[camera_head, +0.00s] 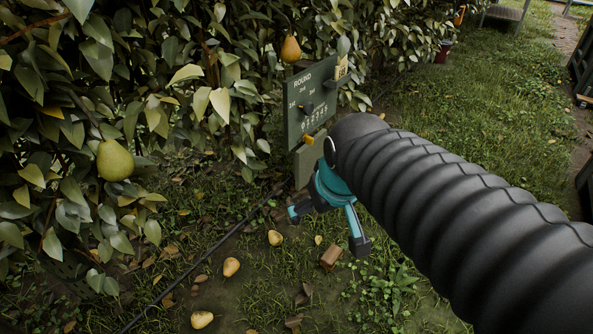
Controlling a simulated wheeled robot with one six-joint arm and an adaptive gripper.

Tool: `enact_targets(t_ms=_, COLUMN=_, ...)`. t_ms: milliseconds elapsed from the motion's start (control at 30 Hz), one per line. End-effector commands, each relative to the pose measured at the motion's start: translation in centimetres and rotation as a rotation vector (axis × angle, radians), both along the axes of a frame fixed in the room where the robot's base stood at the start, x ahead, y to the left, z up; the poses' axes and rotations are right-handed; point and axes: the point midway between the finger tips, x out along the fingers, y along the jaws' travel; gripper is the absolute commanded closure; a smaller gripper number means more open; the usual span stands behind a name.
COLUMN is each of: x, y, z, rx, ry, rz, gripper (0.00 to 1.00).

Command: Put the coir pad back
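My gripper (328,230) hangs over the grass in front of the green board, its two teal fingers with dark tips spread well apart. Nothing shows between the fingers. A small brown block (331,257) lies on the ground, in the picture just below the gap between the fingertips. I cannot tell whether it is the coir pad, and no other thing in view is clearly a coir pad. My black ribbed arm hides the ground at the right.
A green board (309,101) marked "ROUND", with knobs, stands by the hedge behind my gripper. Pears lie on the grass (231,267), and others hang in the leaves (115,160). A dark hose (205,258) crosses the ground. Open lawn (470,100) lies behind my arm.

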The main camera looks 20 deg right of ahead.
Motion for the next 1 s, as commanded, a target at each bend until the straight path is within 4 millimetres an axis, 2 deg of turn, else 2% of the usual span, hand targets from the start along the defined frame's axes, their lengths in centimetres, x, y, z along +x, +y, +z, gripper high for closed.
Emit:
enact_targets(t_ms=33, x=-1.3, y=0.3, z=0.4, rx=0.009, ry=-0.020, rz=-0.012, gripper=0.00)
enact_targets(t_ms=100, x=-2.7, y=0.6, z=0.6, rx=0.024, ry=-0.035, rz=-0.030, gripper=0.00)
enact_targets(t_ms=300, x=-4.9, y=1.1, z=0.7, rx=0.047, ry=-0.057, rz=-0.061, gripper=0.00)
enact_targets(t_ms=1000, x=-5.1, y=1.1, z=0.7, rx=0.050, ry=-0.058, rz=-0.065, gripper=0.00)
